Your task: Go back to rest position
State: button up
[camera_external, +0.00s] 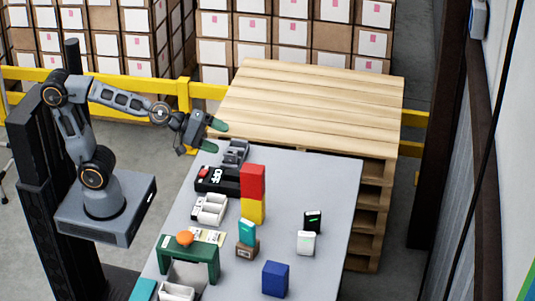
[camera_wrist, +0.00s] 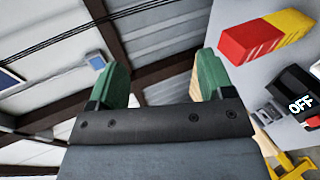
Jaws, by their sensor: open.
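My gripper (camera_external: 213,136) is held in the air just past the far left end of the grey table (camera_external: 335,190). It is open, with its two green fingers apart and nothing between them. The wrist view also shows my gripper (camera_wrist: 160,72), with both green fingers spread against the roof and wall behind. My arm reaches right from its base, roughly level. In the wrist view a red block (camera_wrist: 248,42) and a yellow block (camera_wrist: 293,24) lie to the right of the fingers, clear of them.
On the table, the red block (camera_external: 253,180) stands on the yellow one (camera_external: 254,211). A black OFF box (camera_external: 217,180), green stand (camera_external: 205,248), blue block (camera_external: 275,279) and white box (camera_external: 306,243) are also there. Stacked pallets (camera_external: 320,100) and a yellow rail (camera_external: 150,80) stand behind.

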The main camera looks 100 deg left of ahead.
jog(key=s+d+r+m+g+h+p, duration=0.35)
jog(key=s+d+r+m+p, duration=0.4)
jog(key=m, duration=0.55)
jog(key=s+a+f+m+g+y+p, duration=0.1)
jog(key=s+a+f+m+g+y, duration=0.1)
jog(key=s+f+m+g, duration=0.2)
jog(key=s+m, duration=0.2)
jog(key=s, duration=0.2)
jog(key=shift+s+a+f+m+g, duration=0.2)
jog(key=shift+s+a+m+g, duration=0.15)
jog(key=shift+s+a+m, duration=0.05)
